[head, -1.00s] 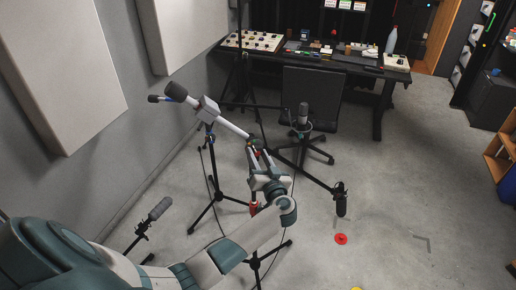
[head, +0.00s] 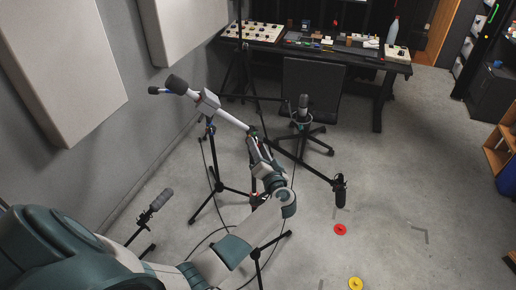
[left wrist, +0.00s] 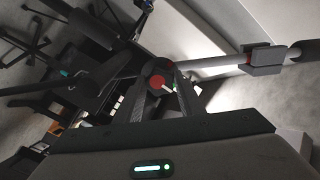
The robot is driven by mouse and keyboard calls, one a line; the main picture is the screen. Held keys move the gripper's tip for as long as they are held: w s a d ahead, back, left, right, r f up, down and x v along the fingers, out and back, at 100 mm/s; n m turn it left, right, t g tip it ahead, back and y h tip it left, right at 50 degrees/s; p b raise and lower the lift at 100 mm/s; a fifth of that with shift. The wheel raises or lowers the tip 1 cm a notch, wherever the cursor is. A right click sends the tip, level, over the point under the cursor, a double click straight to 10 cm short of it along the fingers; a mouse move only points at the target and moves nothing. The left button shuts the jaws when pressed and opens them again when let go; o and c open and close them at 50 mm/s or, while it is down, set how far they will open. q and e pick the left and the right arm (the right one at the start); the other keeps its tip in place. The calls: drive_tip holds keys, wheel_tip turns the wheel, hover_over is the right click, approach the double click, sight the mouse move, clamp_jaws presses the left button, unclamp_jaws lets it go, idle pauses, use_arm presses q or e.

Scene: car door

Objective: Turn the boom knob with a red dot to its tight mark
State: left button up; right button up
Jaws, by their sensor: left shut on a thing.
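In the left wrist view, a round dark knob with a red face (left wrist: 157,82) and a short pale line on it sits between my two finger tips. My left gripper (left wrist: 163,84) is shut on this knob. The boom's pale tube (left wrist: 215,71) runs right from the knob. In the head view my left gripper (head: 252,133) is at the lower end of the pale boom tube (head: 232,118), where it meets the thin dark boom arm; the knob is too small to make out there. The tight mark cannot be made out. My right gripper is not in view.
A hanging microphone (head: 340,190) is right of my arm, another microphone (head: 303,104) stands behind, and a third (head: 160,200) is at lower left. A chair (head: 313,88) and desk (head: 372,68) are behind. Red (head: 340,229) and yellow (head: 355,284) discs lie on open floor.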

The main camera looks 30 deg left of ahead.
use_arm(q)
drive_tip(key=o, duration=1.1)
drive_tip(key=shift+b+v, duration=0.3)
drive_tip(key=shift+v, duration=0.5)
drive_tip(key=shift+b+v, duration=2.1)
drive_tip(key=shift+v, duration=5.9)
